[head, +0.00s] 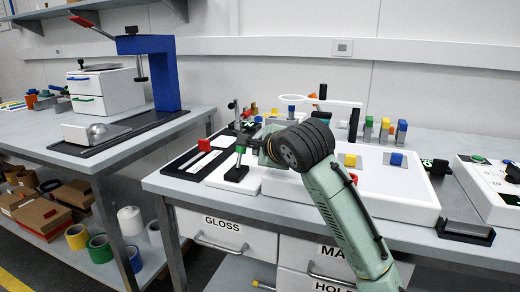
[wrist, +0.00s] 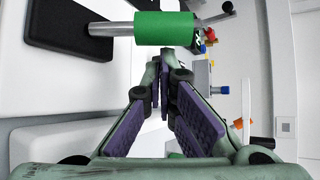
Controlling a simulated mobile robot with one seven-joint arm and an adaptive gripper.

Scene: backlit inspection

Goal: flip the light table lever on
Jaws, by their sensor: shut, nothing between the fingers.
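A lever with a green cylindrical grip (head: 240,149) stands roughly upright on a black base (head: 236,173), left of the white light table (head: 415,197). In the wrist view the green grip (wrist: 165,28) sits on a metal rod coming from the black base (wrist: 70,28). My gripper (head: 256,145) is just right of the grip in the head view, partly hidden by my wrist. In the wrist view my gripper (wrist: 164,62) is shut and empty, its tips close below the grip in the picture. I cannot tell whether they touch it.
A red block (head: 204,145) lies on a black-edged tray to the left. A white ring (head: 310,99) and several coloured pieces stand behind. A white box (head: 490,190) is at the right.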

